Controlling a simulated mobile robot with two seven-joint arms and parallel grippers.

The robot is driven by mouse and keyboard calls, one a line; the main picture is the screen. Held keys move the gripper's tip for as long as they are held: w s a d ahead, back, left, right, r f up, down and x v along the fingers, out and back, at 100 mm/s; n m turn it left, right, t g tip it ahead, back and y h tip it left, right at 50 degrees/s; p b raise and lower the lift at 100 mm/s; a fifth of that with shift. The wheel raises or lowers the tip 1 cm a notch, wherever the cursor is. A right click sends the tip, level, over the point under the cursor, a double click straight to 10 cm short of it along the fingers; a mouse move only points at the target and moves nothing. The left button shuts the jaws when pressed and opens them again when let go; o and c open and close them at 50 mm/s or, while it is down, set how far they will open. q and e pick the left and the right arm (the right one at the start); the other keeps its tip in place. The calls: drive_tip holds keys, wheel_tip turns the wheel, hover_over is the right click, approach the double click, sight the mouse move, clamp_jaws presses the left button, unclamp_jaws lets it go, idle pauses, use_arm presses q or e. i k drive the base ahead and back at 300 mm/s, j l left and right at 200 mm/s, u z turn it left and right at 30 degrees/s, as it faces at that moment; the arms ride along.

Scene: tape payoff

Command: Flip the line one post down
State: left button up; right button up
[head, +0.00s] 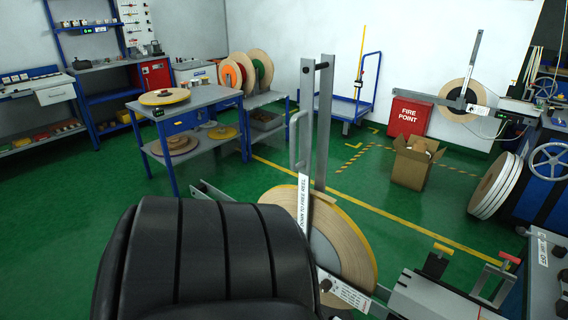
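The near tape payoff has a grey upright post (325,125) made of two flat bars, joined by a dark crosspiece near the top. A pale loop handle (296,140) sticks out on its left side. A white label with dark lettering (303,203) is on its lower part. The post stands raised beside a brown tape reel with a yellow edge (345,242). A second payoff at the far right has its own raised post (470,62) by a smaller reel (443,94). I cannot tell which is line one. Neither gripper shows; a black ribbed shape hides the bottom centre.
A grey bench (205,97) with reels stands at left. An open cardboard box (412,163) sits on the green floor near a red fire point board (408,116). Machine parts with red and yellow handles (435,260) are at lower right. The floor at left is clear.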

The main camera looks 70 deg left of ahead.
sight(308, 66)
drive_tip(key=k+u, duration=0.15)
drive_tip(key=u, duration=0.3)
drive_tip(key=k+u, duration=0.1)
drive_tip(key=u, duration=0.4)
